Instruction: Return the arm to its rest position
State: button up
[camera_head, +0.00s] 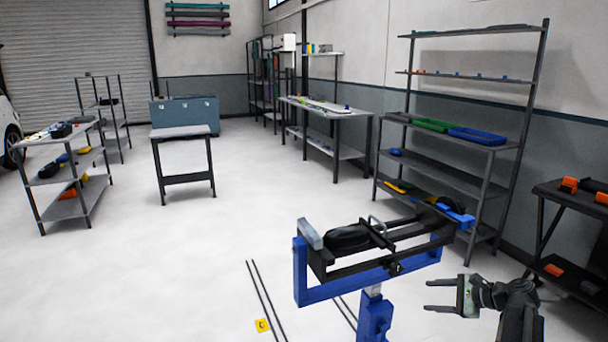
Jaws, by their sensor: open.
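My gripper (440,296) is at the lower right, at the end of my arm (515,305). Its two fingers point left and stand apart, with nothing between them. It hangs over the pale floor, to the right of a blue stand (375,318) that carries a black and blue frame (375,262). In the picture a gap shows between the gripper and the stand. The lower part of my arm is cut off by the bottom edge.
A dark shelf (565,232) with orange items is close at the right. A tall rack (440,170) with green and blue trays stands behind the frame. A small table (183,132) and a cart (70,165) are at the left. The middle floor (170,260) is open, with dark lines and a yellow marker (262,325).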

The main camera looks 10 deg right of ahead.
jog(key=s+a+f+n+g+h, duration=0.2)
jog(key=s+a+f+n+g, duration=0.15)
jog(key=a+n, duration=0.55)
jog(key=s+a+f+n+g+h, duration=0.25)
jog(key=a+f+n, duration=0.2)
jog(key=a, duration=0.85)
jog(key=s+a+f+n+g+h, duration=0.2)
jog(key=a+f+n+g+h, duration=0.15)
jog(key=a+n, duration=0.55)
notch_tip(320, 180, up, 16)
jog(key=a+m+p, duration=0.1)
jog(key=m+p, duration=0.1)
jog(key=p, duration=1.5)
jog(key=shift+a+r+y, duration=0.2)
jog(key=shift+y, duration=0.1)
jog(key=shift+m, duration=0.25)
